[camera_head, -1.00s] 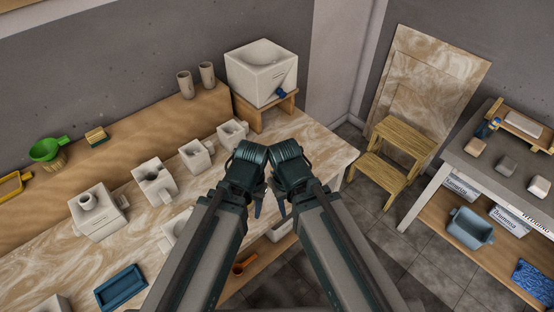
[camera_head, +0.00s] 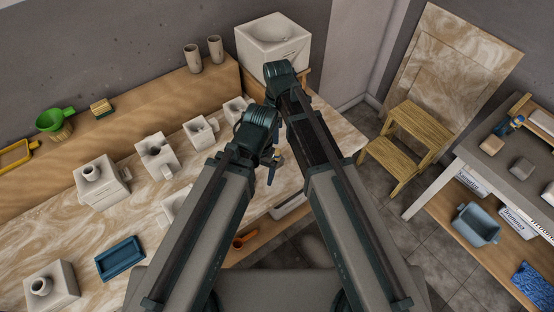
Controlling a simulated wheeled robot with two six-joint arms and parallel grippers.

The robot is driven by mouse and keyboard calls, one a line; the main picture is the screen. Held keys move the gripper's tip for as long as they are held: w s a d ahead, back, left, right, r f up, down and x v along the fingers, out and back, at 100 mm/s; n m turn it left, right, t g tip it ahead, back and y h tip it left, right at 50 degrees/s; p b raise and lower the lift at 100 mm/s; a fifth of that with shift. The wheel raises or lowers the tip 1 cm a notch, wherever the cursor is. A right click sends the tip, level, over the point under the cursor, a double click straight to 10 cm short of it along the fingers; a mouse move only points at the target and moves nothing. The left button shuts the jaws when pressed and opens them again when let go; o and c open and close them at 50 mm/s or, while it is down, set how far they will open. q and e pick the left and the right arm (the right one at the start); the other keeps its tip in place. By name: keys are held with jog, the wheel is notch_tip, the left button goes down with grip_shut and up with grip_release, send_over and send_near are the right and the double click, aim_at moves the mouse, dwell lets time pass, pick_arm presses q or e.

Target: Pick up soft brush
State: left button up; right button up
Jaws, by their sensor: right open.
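I cannot make out a soft brush for certain. A small tan block with a dark band (camera_head: 101,108) lies on the wooden shelf at the back left; it is too small to tell what it is. My right gripper (camera_head: 272,172) is small and partly covered by my arms, in the middle of the view near the table's right front edge. It is open, and I see nothing held in it. My left gripper is hidden behind my own left arm.
Several white plaster molds (camera_head: 158,156) stand on the marbled table, with a blue tray (camera_head: 120,258) in front. A green strainer (camera_head: 55,119) and two grey cups (camera_head: 215,49) are on the shelf. A white basin (camera_head: 272,43) stands at the back. A wooden step stool (camera_head: 405,145) is right.

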aim_at(277, 150)
pick_arm(q)
notch_tip(277, 150, down, 14)
jog(key=b, duration=1.4)
pick_arm(e)
notch_tip(277, 150, down, 14)
jog(key=shift+a, duration=0.1)
pick_arm(q)
jog(key=shift+r, duration=0.1)
pick_arm(e)
jog(key=shift+r, duration=0.1)
grip_shut()
